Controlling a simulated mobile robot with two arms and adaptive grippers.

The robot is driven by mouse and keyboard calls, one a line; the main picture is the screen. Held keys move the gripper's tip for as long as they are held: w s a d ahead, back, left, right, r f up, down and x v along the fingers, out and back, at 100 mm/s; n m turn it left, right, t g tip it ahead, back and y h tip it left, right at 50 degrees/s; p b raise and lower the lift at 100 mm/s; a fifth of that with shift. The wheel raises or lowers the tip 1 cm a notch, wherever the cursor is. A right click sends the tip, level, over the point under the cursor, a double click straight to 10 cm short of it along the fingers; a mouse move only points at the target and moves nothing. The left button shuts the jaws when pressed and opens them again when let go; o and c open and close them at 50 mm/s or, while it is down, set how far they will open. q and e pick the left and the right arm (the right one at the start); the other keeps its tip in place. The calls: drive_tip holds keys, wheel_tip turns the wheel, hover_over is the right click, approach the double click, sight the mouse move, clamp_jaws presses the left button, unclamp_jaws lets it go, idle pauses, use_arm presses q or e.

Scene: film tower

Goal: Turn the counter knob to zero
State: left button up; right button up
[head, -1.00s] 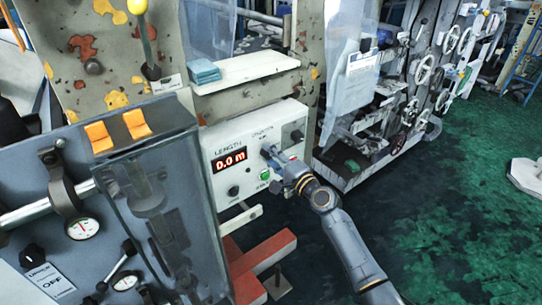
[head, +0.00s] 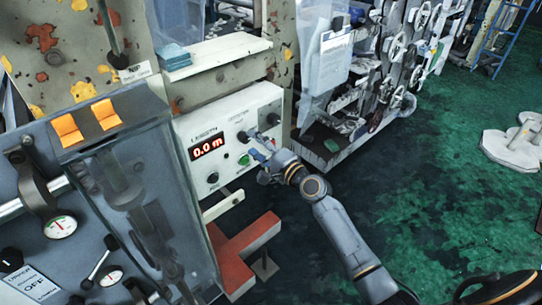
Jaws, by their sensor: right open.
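The white counter panel (head: 180,128) is in the middle of the head view. Its red display (head: 208,146) reads 0.0 m under the word LENGTH. The dark counter knob (head: 242,136) is right of the display, and its pointer direction is too small to tell. My right gripper (head: 259,147) is open, just right of and below this knob, with its fingers toward the panel. It looks slightly apart from the knob and holds nothing. My left gripper is not in view.
A green button (head: 244,160) and another dark knob (head: 213,178) sit low on the panel; one more knob (head: 273,118) is at its upper right. A white shelf (head: 215,55) juts out above. A red beam (head: 250,236) lies below.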

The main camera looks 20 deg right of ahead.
drive_tip(key=v, duration=0.8)
drive_tip(key=shift+s, duration=0.4)
drive_tip(key=shift+d, duration=0.15)
drive_tip(key=s+d+f+n+g+h, duration=0.15)
drive_tip(key=s+f, duration=0.25)
drive_tip(key=f, duration=0.8)
drive_tip(key=s+f+n+g+h, duration=0.1)
drive_tip(key=s+f+n+g, duration=0.2)
drive_tip(key=f, duration=0.8)
drive_tip(key=s+f+n+g+h, duration=0.1)
drive_tip(key=s+f+g+h, duration=0.2)
drive_tip(key=f, duration=0.9)
drive_tip(key=s+f+n+g, duration=0.4)
drive_tip(key=s+f, duration=0.9)
drive_tip(key=s, duration=0.2)
drive_tip(key=s+a+f+n+g, duration=0.1)
drive_tip(key=s+f+n+g, duration=0.1)
drive_tip(key=s, duration=1)
drive_tip(key=s+a+f+n+g, duration=0.1)
drive_tip(key=s+f+n, duration=0.4)
drive_tip(key=s, duration=0.8)
wheel_tip(320, 180, down, 2)
drive_tip(key=shift+g+h, duration=0.35)
drive_tip(key=shift+g, duration=0.4)
drive_tip(key=shift+w+d, duration=0.1)
drive_tip(key=shift+w, duration=0.05)
